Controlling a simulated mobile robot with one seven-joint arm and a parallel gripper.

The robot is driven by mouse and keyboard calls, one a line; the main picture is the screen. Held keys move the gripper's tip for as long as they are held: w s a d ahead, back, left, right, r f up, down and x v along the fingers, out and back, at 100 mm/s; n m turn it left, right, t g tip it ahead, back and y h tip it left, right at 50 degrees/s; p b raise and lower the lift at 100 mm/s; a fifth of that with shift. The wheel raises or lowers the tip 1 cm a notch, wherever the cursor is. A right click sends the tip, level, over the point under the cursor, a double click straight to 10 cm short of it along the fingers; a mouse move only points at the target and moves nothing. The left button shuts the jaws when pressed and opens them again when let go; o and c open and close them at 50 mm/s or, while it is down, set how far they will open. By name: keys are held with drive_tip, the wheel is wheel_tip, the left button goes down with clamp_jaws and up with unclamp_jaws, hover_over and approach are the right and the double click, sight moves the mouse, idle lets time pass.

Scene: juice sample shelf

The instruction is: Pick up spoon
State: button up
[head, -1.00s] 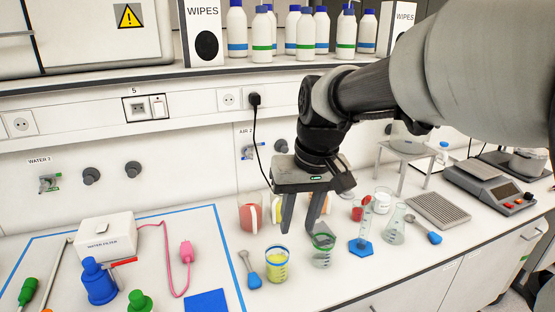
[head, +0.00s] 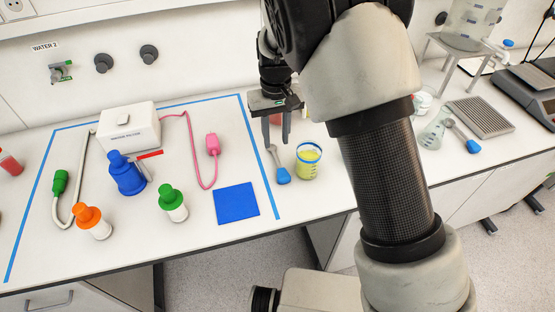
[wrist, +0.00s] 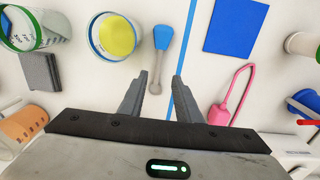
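A spoon with a blue handle and a grey stem (head: 283,175) lies flat on the white bench, just left of a beaker of yellow liquid (head: 309,160). In the wrist view the spoon (wrist: 161,40) has its blue end away from me, and its grey end lies in line with the gap between my fingers. My gripper (head: 277,141) is open and empty above the grey end; it also shows in the wrist view (wrist: 160,77). A second blue-handled spoon (head: 466,139) lies far right beside a flask.
Blue tape (head: 263,180) runs close left of the spoon. Left of it are a blue square (head: 237,202), a pink tool (head: 212,146) and several coloured bottles. The yellow beaker (wrist: 116,37) stands close beside the spoon. The bench's front edge is clear there.

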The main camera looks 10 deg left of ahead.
sight(277, 159)
wheel_tip(277, 159, down, 8)
drive_tip(key=shift+w+d+f+p, duration=0.1)
drive_tip(key=shift+w+d+p, duration=0.05)
drive_tip(key=shift+p, duration=0.15)
clamp_jaws()
